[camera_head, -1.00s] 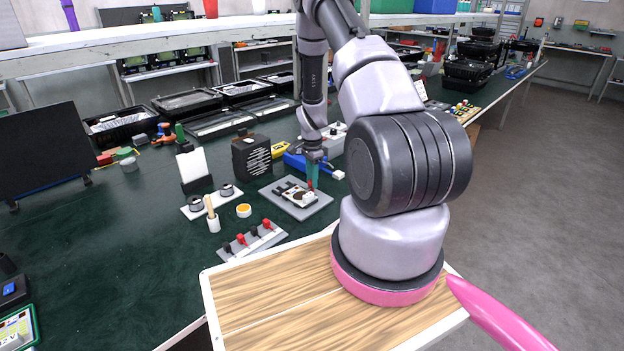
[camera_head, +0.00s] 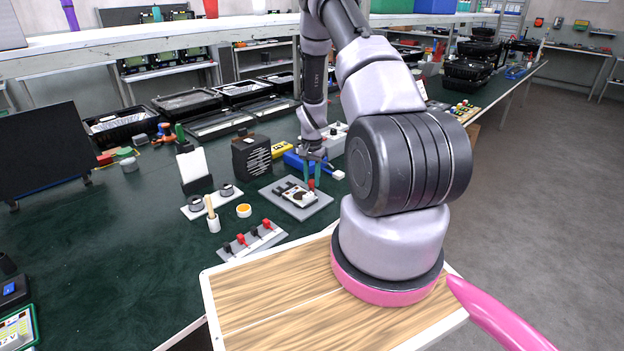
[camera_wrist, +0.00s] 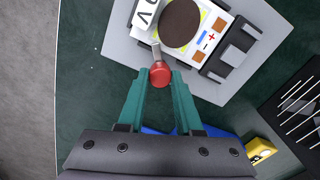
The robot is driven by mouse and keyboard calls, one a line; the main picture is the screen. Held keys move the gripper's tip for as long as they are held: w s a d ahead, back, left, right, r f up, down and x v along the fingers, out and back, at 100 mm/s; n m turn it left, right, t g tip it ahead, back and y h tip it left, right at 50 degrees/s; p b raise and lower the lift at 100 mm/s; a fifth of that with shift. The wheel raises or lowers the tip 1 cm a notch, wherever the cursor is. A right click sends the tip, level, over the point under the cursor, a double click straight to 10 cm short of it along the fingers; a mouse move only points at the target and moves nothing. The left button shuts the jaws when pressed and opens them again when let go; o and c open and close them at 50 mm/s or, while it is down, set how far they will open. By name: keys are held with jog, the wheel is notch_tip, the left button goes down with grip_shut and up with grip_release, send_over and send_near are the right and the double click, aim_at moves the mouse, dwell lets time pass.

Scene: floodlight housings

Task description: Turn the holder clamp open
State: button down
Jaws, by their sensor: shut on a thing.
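The holder is a grey plate (camera_head: 303,214) on the green bench with a white module (camera_head: 294,195) on it. The holder clamp shows as a short metal lever ending in a red knob (camera_wrist: 160,74), at the module's edge. My gripper (camera_wrist: 159,78) is shut on the red knob, one teal finger on each side. In the head view my gripper (camera_head: 311,184) is at the plate's far right side.
A black speaker-like box (camera_head: 252,157) stands left of and behind the plate. A blue tool (camera_head: 296,160) lies behind it. A strip with red and black terminals (camera_head: 252,240) lies in front, with a small yellow-topped pot (camera_head: 243,210) to the left.

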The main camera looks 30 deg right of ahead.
aim_at(311, 181)
jog(key=n, duration=0.5)
jog(key=shift+n, duration=0.3)
jog(key=n, duration=0.4)
jog(key=shift+a+n, duration=0.1)
jog(key=shift+n, duration=0.6)
jog(key=c, duration=0.6)
grip_release()
notch_tip(311, 181, up, 11)
jog(key=shift+f, duration=0.15)
